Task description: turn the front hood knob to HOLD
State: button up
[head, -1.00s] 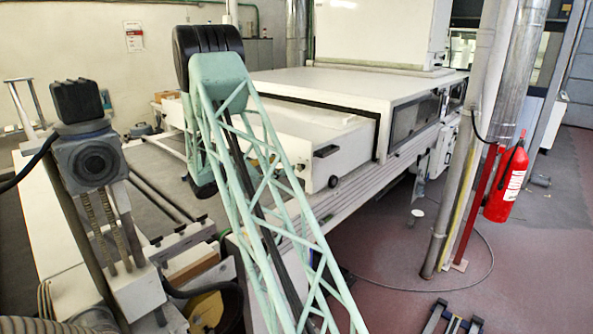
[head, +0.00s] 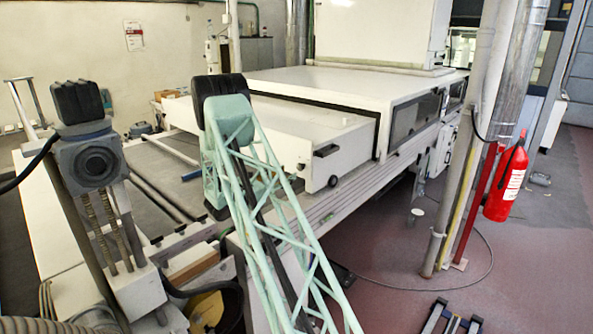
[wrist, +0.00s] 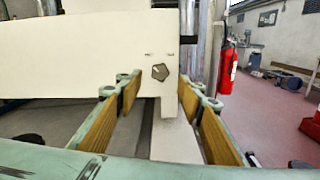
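The front hood knob (wrist: 160,72) is a small dark, angular knob on the white front panel (wrist: 90,50) in the wrist view. A light mark on it seems to point up and left; the small labels above it are too small to read. The gripper cannot be made out clearly in the head view.
A metal ledge (head: 350,185) runs below the hood. A red fire extinguisher (head: 507,180) hangs by the pipes (head: 485,130) at the right. Open floor (head: 390,290) lies in front.

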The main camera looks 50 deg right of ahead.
aim_at(299, 167)
jog(key=shift+s+d, duration=0.2)
jog(key=shift+d, duration=1.7)
jog(key=shift+s+d, duration=0.2)
jog(key=shift+d, duration=1.65)
jog(key=c, duration=0.9)
jog(key=shift+o, duration=0.2)
